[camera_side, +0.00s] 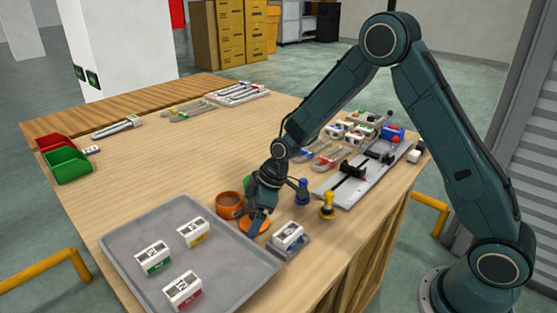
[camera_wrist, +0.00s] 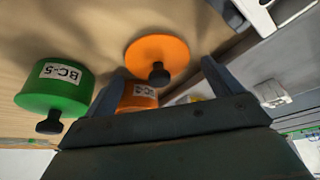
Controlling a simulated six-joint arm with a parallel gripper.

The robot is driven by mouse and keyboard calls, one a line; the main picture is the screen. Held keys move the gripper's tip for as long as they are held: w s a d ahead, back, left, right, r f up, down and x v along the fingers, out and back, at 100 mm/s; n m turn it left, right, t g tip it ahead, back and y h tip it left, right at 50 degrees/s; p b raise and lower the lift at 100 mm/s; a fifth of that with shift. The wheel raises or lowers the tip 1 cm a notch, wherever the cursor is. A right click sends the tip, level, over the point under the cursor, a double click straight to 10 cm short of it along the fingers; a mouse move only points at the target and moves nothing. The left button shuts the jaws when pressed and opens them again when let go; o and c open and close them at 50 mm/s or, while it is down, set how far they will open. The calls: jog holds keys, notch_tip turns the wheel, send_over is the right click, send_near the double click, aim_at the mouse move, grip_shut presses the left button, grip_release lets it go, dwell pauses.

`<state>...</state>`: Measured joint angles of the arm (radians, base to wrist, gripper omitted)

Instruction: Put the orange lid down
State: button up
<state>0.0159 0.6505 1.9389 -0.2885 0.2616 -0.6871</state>
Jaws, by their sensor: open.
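The orange lid (camera_side: 254,227) lies flat on the wooden table, just beside the grey tray's right edge. It also shows in the wrist view (camera_wrist: 150,50) as an orange disc with a black knob (camera_wrist: 159,74). My gripper (camera_side: 259,212) is low over the lid with its fingers open. In the wrist view the fingers stand apart on either side of the knob, not closed on it. An orange pot (camera_side: 230,205) stands just left of the gripper. In the wrist view a labelled orange pot (camera_wrist: 138,98) is partly hidden behind my gripper.
A green pot (camera_wrist: 55,88) labelled BC-5 is in the wrist view. The grey tray (camera_side: 125,243) holds 3 white boxes. Another white box (camera_side: 288,236) and blue and yellow pieces (camera_side: 327,206) stand right of the gripper. The table's left middle is clear.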

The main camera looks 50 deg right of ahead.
jog(key=v, duration=1.2)
dwell(0.6)
jog(key=s+d+r+m+t+h, duration=0.15)
jog(key=s+r+m, duration=0.25)
jog(key=s+r, duration=0.9)
jog(key=s+d+m+h, duration=0.1)
jog(key=s+m, duration=0.4)
jog(key=s, duration=0.9)
jog(key=shift+s+d+r+t+h, duration=0.15)
jog(key=shift+s+d+t+h, duration=0.2)
jog(key=shift+t, duration=0.1)
